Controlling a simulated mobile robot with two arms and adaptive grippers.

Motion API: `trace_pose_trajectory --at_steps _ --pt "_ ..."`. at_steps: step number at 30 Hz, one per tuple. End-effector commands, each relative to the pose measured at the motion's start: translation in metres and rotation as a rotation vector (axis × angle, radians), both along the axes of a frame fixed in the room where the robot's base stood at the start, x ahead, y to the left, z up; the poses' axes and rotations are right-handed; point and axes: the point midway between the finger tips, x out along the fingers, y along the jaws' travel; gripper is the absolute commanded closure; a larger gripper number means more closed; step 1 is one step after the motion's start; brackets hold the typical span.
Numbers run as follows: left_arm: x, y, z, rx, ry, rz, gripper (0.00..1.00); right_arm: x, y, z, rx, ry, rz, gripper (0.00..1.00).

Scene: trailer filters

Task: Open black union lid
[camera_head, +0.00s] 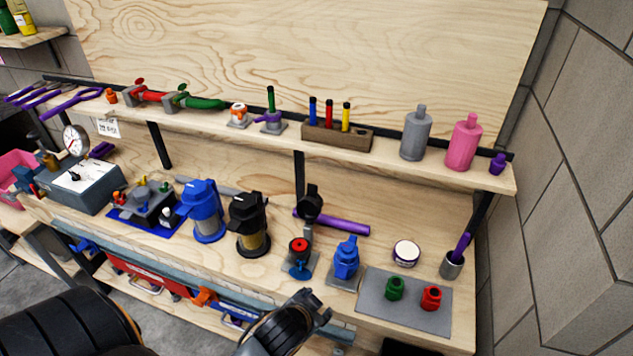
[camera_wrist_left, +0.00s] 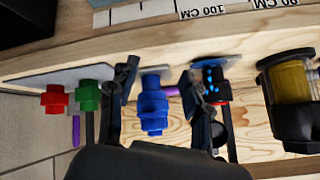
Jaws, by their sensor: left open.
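No label marks a black union lid. A black round fitting (camera_head: 311,201) stands on the bench behind a red-topped part on a blue base (camera_head: 300,258). A black-topped filter (camera_head: 246,208) with a yellowish bowl stands to its left; it also shows at the right of the left wrist view (camera_wrist_left: 290,85). My left gripper (camera_head: 316,305) is open and empty near the bench's front edge. In the left wrist view its two dark fingers (camera_wrist_left: 165,105) stand apart, with a blue fitting (camera_wrist_left: 152,106) seen between them, not visibly gripped. My right gripper is not in view.
A blue filter (camera_head: 203,212) stands left of the black one. A blue fitting (camera_head: 346,260) and a grey plate (camera_head: 408,311) with green (camera_head: 396,288) and red (camera_head: 431,298) fittings lie right. A purple bar (camera_head: 345,227) lies behind. A shelf (camera_head: 270,133) overhangs the bench.

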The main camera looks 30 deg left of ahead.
Motion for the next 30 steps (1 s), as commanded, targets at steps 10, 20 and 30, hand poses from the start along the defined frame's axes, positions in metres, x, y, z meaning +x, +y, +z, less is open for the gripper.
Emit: trace_pose_trajectory --at_steps 10,20,30 --pt "0.121 -0.004 0.181 0.256 -0.672 -0.204 0.51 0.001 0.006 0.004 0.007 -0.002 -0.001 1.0" --pt "0.135 -0.131 0.35 0.755 -1.389 -1.031 0.51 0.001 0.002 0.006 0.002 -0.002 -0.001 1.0" --pt "0.14 -0.092 0.269 1.335 -0.839 -2.105 0.51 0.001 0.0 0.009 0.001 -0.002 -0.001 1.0"
